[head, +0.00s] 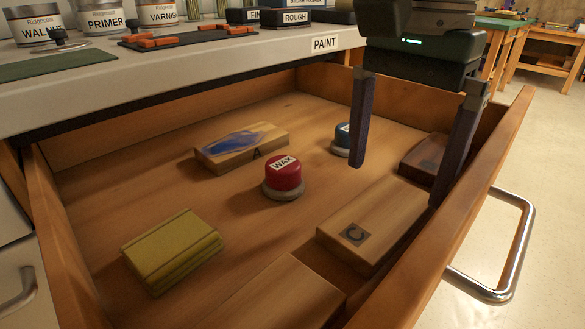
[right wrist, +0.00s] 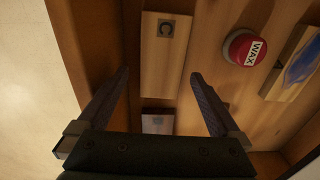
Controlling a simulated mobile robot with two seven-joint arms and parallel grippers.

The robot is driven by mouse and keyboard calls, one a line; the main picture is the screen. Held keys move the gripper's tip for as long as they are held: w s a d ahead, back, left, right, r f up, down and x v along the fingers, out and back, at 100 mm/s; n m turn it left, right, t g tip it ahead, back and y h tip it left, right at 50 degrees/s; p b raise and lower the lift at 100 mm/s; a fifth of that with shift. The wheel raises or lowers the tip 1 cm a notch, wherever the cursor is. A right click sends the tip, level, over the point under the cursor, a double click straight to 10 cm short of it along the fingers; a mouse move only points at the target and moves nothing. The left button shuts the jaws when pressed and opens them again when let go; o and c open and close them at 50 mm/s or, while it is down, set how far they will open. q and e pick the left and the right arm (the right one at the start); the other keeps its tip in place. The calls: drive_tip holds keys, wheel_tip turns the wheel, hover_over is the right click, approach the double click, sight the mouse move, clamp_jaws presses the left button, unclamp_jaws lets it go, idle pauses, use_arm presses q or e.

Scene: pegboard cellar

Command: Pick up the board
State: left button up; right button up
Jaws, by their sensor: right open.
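In the open drawer, a wooden board marked C (head: 375,218) lies flat at the right, near the drawer front. Another board, marked A (head: 240,148), lies farther back with a blue patch on top. A third pale wooden piece (head: 285,297) shows at the bottom edge, partly cut off. My right gripper (head: 396,182) is open and empty, pointing down above the right part of the drawer. In the right wrist view its fingers (right wrist: 161,76) stand apart on either side of the C board (right wrist: 163,75), with no contact visible. My left gripper is not in view.
A red WAX tin (head: 283,176), a blue-topped tin (head: 342,138), a yellow-green block (head: 171,250) and a dark brown block (head: 426,155) share the drawer. The drawer front (head: 470,200) and its handle (head: 520,240) stand right. The worktop (head: 200,75) overhangs the back.

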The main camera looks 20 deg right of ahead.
sight(381, 210)
wheel_tip(381, 210, down, 5)
drive_tip(key=shift+w+r+b, duration=0.1)
drive_tip(key=shift+w+b, duration=0.05)
drive_tip(key=shift+b, duration=0.55)
drive_tip(key=shift+a+f, duration=0.1)
drive_tip(key=shift+f, duration=0.3)
drive_tip(key=shift+c, duration=0.4)
drive_tip(key=shift+r, duration=0.1)
drive_tip(key=c, duration=1.1)
